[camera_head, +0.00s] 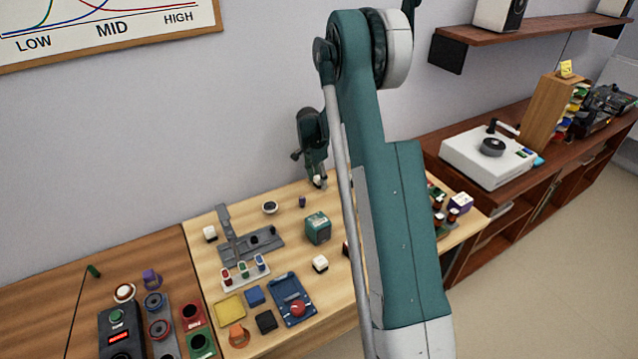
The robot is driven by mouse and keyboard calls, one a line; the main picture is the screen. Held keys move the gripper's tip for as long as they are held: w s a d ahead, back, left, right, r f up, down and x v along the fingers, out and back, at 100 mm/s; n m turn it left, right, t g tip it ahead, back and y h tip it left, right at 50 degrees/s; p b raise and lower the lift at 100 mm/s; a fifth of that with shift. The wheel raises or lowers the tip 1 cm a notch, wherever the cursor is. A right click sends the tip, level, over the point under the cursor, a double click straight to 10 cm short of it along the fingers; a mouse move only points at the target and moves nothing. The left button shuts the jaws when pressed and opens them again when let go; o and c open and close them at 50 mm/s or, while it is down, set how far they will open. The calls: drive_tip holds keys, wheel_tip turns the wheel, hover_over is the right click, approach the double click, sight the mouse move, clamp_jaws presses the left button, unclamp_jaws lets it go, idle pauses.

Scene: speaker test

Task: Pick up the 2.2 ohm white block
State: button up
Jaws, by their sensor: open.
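Several small white blocks show in the head view. One white block (320,264) lies on the light wooden bench in front of the green cube. Another white block (210,233) lies to the left of the grey fixture, with a dark top edge. No marking is readable, so I cannot tell which is 2.2 ohm. My teal arm stands large across the picture and covers part of the bench.
A turntable (487,157) stands beyond.

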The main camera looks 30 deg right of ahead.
sight(319, 177)
idle(0.3)
drive_tip(key=c, duration=1)
drive_tip(key=shift+r+p, duration=0.75)
drive_tip(key=shift+r, duration=4.3)
